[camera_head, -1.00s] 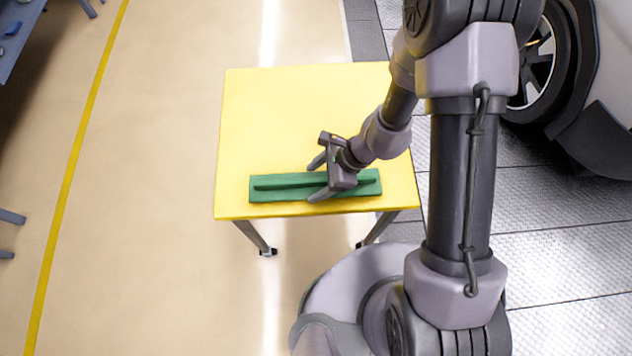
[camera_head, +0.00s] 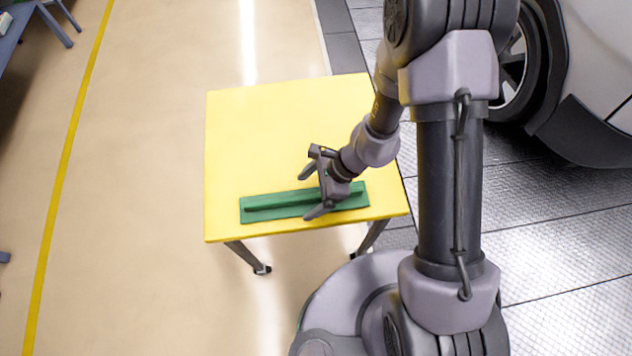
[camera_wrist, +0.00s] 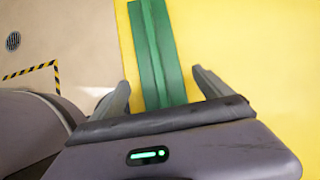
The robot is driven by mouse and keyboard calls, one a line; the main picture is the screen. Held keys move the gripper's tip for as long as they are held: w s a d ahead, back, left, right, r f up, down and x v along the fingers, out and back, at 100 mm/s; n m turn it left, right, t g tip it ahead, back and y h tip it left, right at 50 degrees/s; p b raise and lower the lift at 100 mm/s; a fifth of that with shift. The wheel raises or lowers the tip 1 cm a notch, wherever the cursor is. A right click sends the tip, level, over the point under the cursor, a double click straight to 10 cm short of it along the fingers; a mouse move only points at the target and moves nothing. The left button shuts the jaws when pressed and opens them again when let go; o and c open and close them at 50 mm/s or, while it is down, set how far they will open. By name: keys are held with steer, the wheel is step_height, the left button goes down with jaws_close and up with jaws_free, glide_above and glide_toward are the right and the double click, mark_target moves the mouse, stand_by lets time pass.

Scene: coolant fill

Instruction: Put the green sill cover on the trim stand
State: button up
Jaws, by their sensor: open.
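The green sill cover (camera_head: 268,206) is a long flat bar with a raised rib along its length. It lies near the front edge of the yellow table top (camera_head: 290,125), which may be the trim stand. My gripper (camera_head: 311,192) is open above the right half of the cover, with one finger on each side of it. In the wrist view the cover (camera_wrist: 158,50) runs away between my open fingers (camera_wrist: 162,88). Gaps show between the fingers and the cover. My gripper hides part of the cover.
A car with its wheel (camera_head: 512,65) stands at the right on grey floor plates. A blue bench (camera_head: 18,35) is at the far left. The floor left of the table is clear, with a yellow line (camera_head: 72,140). The rest of the table top is bare.

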steer(key=w+d+r+n+t+p, duration=0.15)
steer(key=d+r, duration=0.25)
steer(key=r, duration=0.8)
steer(key=w+d+r+n+t+p, duration=0.1)
steer(key=d+r+n+p, duration=0.15)
steer(key=r, duration=0.95)
steer(key=s+d+r+n+t+h, duration=0.2)
steer(key=s+d+r+n, duration=0.1)
steer(key=r, duration=0.4)
steer(key=s+d+r+n+t+h, duration=0.2)
steer(key=s+d+r+n+t, duration=0.1)
steer(key=s+d+r, duration=0.2)
step_height(320, 180, up, 2)
steer(key=shift+s+d+r+n, duration=0.15)
steer(key=shift+s+d+n, duration=0.1)
steer(key=shift+s+n, duration=0.25)
